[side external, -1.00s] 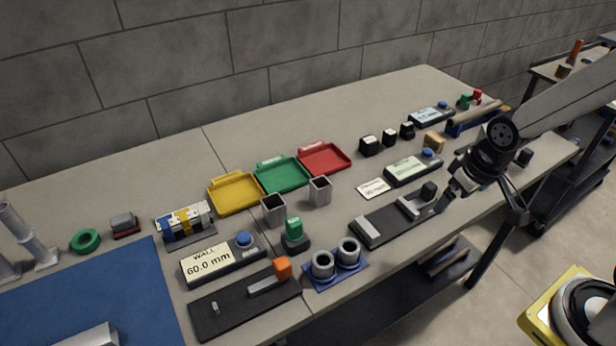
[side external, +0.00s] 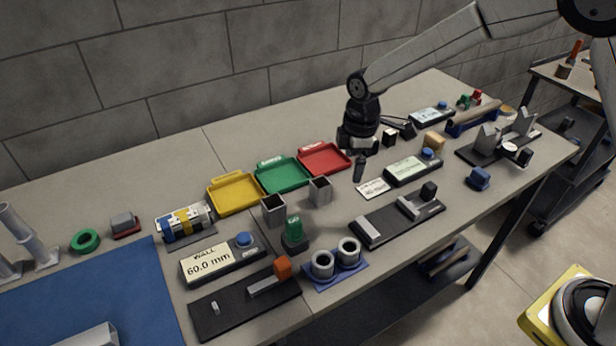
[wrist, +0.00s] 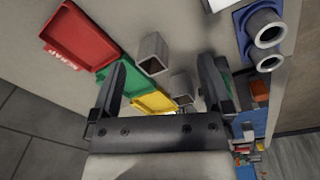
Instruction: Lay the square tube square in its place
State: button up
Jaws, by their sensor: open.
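Two grey hollow square tubes stand upright on the bench, one on the left (side external: 273,209) and one on the right (side external: 319,191). In the wrist view, the nearer square tube (wrist: 152,53) and the other square tube (wrist: 181,87) show between the fingers in the picture, apart from them. My gripper (side external: 378,150) is open and empty, above the bench to the right of the tubes, beside the red tray. It also shows in the wrist view (wrist: 163,72). Which spot is the tube's place I cannot tell.
Behind the tubes lie yellow (side external: 236,193), green (side external: 281,174) and red (side external: 324,158) trays. In front are a green-topped block (side external: 294,236), a blue ring holder (side external: 335,275) and a black slide fixture (side external: 397,216). A display box (side external: 413,168) stands right.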

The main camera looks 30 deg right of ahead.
aim_at(320, 192)
jog(key=shift+w+a+f+n+g, duration=0.4)
jog(key=shift+w+a+f+n, duration=2)
jog(key=shift+a+f+n, duration=0.1)
jog(key=shift+w+d+f, duration=0.1)
jog(key=shift+d+f, duration=0.05)
jog(key=shift+f, duration=2.45)
grip_shut()
